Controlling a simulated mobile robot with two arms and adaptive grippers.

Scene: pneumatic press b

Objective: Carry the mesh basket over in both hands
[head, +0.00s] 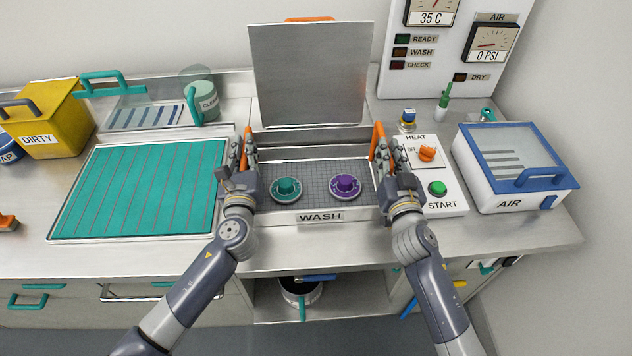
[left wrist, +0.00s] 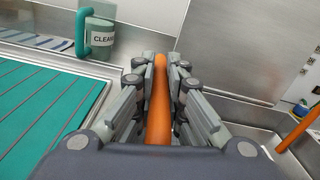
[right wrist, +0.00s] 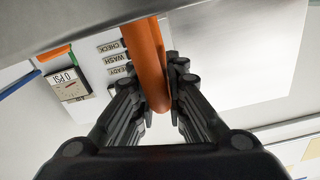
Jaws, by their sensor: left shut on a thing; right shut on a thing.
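The grey mesh basket (head: 315,175) is at the WASH basin, with its two upright orange handles at its left and right sides. A teal round part (head: 287,189) and a purple round part (head: 346,186) sit in it. My left gripper (head: 243,152) is shut on the left handle, which also shows between the fingers in the left wrist view (left wrist: 159,105). My right gripper (head: 387,155) is shut on the right handle, seen between the fingers in the right wrist view (right wrist: 147,65). I cannot tell whether the basket rests on the basin floor or hangs just above it.
The raised metal lid (head: 308,75) stands behind the basin. A teal ribbed mat (head: 140,190) lies clear to the left. The HEAT and START panel (head: 445,205) and the blue-lidded AIR box (head: 512,170) are to the right. A yellow DIRTY bin (head: 55,118) stands far left.

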